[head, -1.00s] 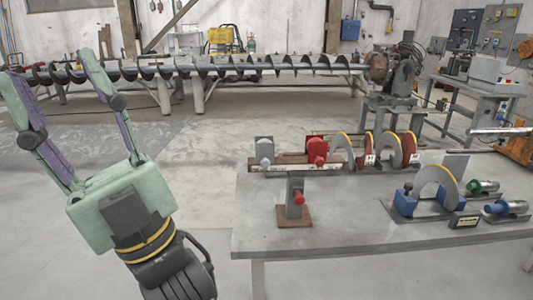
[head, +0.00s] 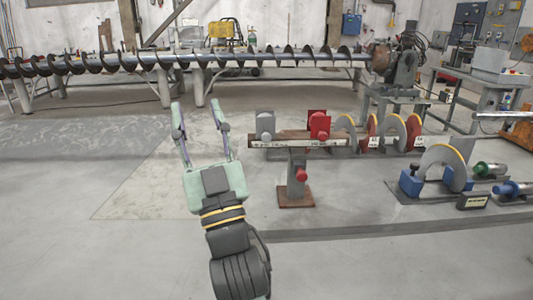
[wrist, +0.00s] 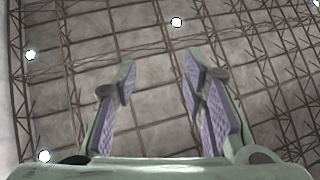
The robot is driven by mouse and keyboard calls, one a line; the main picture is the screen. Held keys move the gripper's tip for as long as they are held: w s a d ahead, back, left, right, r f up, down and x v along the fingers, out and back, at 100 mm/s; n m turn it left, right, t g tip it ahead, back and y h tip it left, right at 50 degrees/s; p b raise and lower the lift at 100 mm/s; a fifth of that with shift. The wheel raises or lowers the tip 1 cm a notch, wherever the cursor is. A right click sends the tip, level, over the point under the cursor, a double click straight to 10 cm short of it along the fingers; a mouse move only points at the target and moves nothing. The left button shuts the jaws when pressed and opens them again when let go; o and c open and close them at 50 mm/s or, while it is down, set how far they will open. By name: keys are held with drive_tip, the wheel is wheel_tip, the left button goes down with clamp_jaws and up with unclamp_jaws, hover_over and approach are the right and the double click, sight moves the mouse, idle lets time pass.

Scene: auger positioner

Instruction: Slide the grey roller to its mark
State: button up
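The grey roller (head: 265,127) is a rounded grey block at the left end of a beam with a pale, lettered front edge (head: 290,142). The lettering is too small to read, so I cannot tell which mark is meant. A red block (head: 319,124) sits further right on the same beam. My gripper (head: 197,105) is open and empty, its fingers pointing up, to the left of the beam and apart from the roller. In the wrist view its fingers (wrist: 160,60) are spread with only the ceiling behind them.
The beam stands on a grey post with a red knob (head: 301,175) and a brown base (head: 296,196). To the right are discs in red holders (head: 413,130), a blue-blocked stand (head: 411,183) and metal cylinders (head: 512,189). A long auger (head: 240,57) lies behind. Floor at left is clear.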

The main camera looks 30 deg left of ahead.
sight(266, 139)
drive_tip(key=w+d+f+m+t+h+b, duration=0.1)
drive_tip(key=w+d+f+m+t+h, duration=0.15)
drive_tip(key=w+f+h, duration=0.35)
drive_tip(key=w+d+f+m+t+h+b, duration=0.1)
drive_tip(key=w+d+f+m+h+b, duration=0.2)
drive_tip(key=w+f, duration=0.5)
drive_tip(key=shift+h, duration=0.4)
drive_tip(key=p+x, duration=0.1)
drive_tip(key=x, duration=0.3)
drive_tip(key=a+p+x, duration=0.1)
drive_tip(key=p+x, duration=0.1)
drive_tip(key=x, duration=0.3)
drive_tip(key=shift+p, duration=0.3)
clamp_jaws()
